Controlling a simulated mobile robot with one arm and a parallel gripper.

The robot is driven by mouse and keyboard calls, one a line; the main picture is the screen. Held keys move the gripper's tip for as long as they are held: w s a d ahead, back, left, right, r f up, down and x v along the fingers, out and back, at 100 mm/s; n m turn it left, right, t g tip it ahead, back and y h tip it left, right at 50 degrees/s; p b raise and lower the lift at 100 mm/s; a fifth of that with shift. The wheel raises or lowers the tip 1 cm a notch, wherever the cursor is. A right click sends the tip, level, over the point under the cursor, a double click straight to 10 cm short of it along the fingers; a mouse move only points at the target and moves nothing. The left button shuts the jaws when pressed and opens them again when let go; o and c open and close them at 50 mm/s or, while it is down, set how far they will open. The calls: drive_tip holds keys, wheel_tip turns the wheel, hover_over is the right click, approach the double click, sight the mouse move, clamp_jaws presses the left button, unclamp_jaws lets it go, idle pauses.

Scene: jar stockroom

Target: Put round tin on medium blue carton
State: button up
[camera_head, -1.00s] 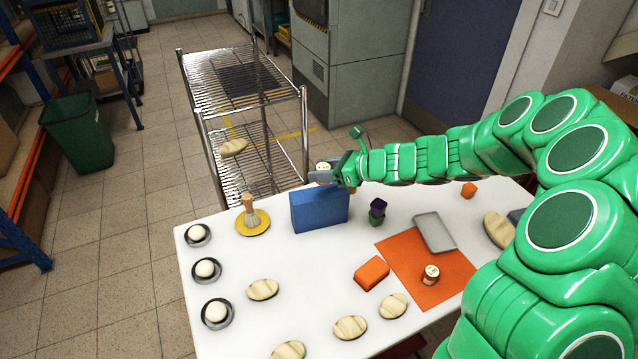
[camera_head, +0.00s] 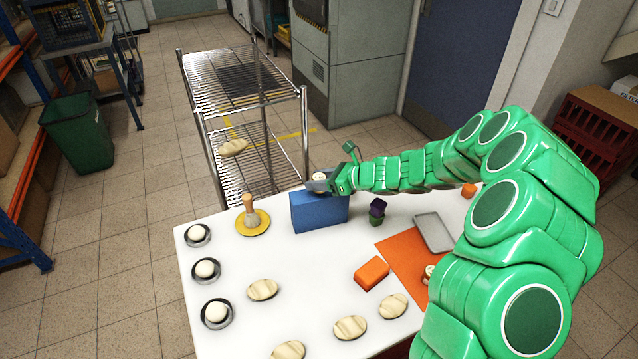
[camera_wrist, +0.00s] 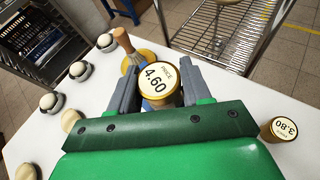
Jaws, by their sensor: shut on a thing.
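My gripper (camera_head: 318,183) is shut on a round tin (camera_wrist: 158,82) with a gold side and a white lid marked 4.60. The tin also shows small between the fingers in the head view (camera_head: 319,175). My gripper holds it at the top of the blue carton (camera_head: 318,213), which stands upright near the far edge of the white table. Whether the tin touches the carton top I cannot tell. In the wrist view the tin and fingers hide most of the carton.
A brush on a yellow saucer (camera_head: 264,228) stands left of the carton, and a stacked purple and green block (camera_head: 377,207) stands right. A second tin (camera_wrist: 285,129) marked 3.80, an orange block (camera_head: 371,273) and a grey tray (camera_head: 433,232) lie to the right.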

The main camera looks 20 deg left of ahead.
drive_tip(key=shift+f, duration=0.7)
drive_tip(key=o, duration=1.1)
drive_tip(key=shift+f, duration=0.1)
drive_tip(key=shift+c, duration=0.2)
drive_tip(key=shift+d+r, duration=0.35)
drive_tip(key=shift+d, duration=0.15)
drive_tip(key=v, duration=1.1)
